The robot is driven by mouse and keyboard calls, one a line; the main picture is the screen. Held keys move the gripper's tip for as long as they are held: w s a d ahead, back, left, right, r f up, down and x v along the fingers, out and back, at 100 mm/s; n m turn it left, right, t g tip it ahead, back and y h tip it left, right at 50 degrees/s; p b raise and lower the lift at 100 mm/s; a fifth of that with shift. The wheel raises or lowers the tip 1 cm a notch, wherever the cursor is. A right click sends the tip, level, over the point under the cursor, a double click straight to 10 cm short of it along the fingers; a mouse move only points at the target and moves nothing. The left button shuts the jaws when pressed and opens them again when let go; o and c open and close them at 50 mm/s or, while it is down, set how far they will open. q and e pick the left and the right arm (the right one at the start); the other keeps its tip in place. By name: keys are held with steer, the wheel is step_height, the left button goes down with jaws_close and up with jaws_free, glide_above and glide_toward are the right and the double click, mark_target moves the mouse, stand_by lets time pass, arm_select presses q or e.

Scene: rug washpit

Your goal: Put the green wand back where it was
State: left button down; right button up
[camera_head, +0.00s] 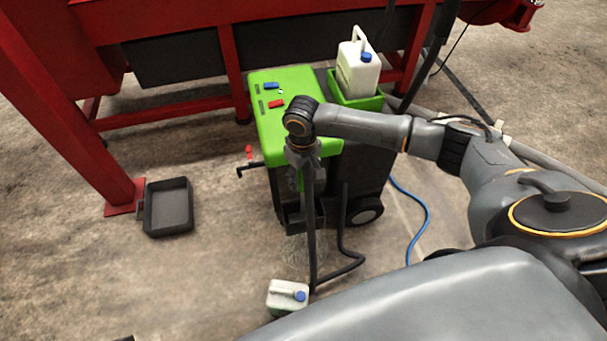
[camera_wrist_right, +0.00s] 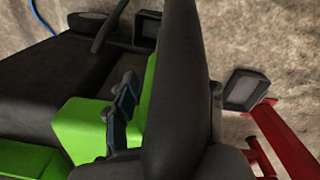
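The wand (camera_head: 309,230) looks like a long dark rod or hose hanging almost straight down in front of the green-topped machine (camera_head: 270,126). Its lower end meets a black hose near the floor. I see no clear green on it. My right gripper (camera_head: 307,178) points down at the machine's front edge, partly hidden by my wrist. In the right wrist view its fingers (camera_wrist_right: 168,110) stand on both sides of the wand's thick dark shape (camera_wrist_right: 177,80), and it appears shut on it. The exact contact is hidden. My left gripper is not in view.
A white jug (camera_head: 357,72) stands in a green bin at the machine's back right. A small white-green can (camera_head: 287,297) stands on the floor below the wand. A black tray (camera_head: 168,207) lies beside a red frame leg (camera_head: 123,198). The hose (camera_head: 343,267) loops at the machine's front.

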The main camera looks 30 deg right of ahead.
step_height(320, 180, up, 7)
steer(key=shift+r+p, duration=0.1)
steer(key=shift+p, duration=1.1)
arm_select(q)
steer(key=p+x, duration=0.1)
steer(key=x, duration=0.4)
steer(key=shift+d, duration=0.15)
arm_select(e)
step_height(320, 180, up, 5)
steer(key=shift+a, duration=0.15)
